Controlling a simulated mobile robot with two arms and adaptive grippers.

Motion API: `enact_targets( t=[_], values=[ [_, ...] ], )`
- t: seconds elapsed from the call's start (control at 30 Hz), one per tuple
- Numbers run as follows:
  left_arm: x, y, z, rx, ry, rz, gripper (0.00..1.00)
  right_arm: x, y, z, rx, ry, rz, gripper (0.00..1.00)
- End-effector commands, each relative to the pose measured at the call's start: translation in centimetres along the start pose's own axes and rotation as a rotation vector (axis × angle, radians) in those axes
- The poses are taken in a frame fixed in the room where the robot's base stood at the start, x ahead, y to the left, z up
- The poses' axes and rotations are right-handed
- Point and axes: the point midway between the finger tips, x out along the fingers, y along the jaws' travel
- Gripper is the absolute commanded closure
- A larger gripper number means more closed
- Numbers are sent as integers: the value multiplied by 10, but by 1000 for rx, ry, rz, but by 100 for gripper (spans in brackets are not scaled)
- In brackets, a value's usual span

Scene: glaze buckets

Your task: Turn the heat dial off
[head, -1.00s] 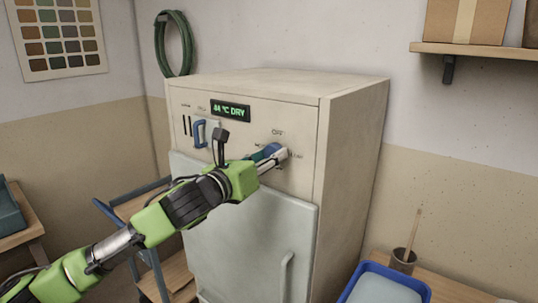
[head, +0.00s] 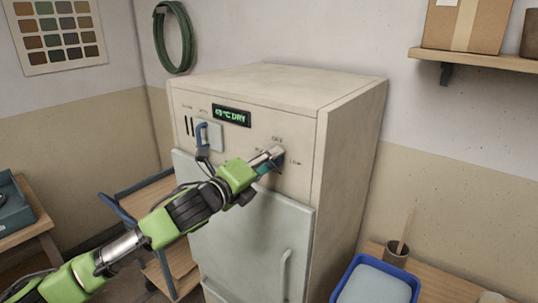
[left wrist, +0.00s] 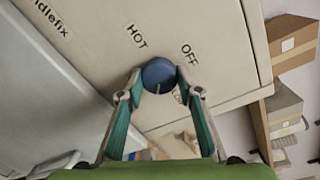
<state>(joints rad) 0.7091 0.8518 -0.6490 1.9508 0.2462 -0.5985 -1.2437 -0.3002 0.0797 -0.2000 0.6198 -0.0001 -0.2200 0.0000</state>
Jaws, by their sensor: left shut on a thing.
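The blue round heat dial (left wrist: 158,74) sits on the cream front panel of the dryer cabinet (head: 340,150). In the left wrist view, HOT is printed to its upper left and OFF to its upper right; a third label is partly covered by a finger. My left gripper (head: 273,157) is shut on the dial, one teal-padded finger on each side, as the left wrist view also shows (left wrist: 159,92). In the head view the gripper mostly hides the dial. My right gripper is out of view.
A green display (head: 232,116) above reads a temperature and DRY; its digits are blurred. A blue handle switch (head: 202,137) is left of the dial. The cabinet door (head: 255,240) is closed below. A cart (head: 160,205) stands left, a blue tub (head: 412,278) right.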

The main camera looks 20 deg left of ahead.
Motion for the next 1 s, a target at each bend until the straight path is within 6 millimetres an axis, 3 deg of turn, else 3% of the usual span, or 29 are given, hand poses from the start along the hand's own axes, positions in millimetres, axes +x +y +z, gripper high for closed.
enact_targets(
  t=[1.0],
  values=[
    [0, -1, 2, -967, 58, 12, 89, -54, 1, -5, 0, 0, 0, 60]
  ],
)
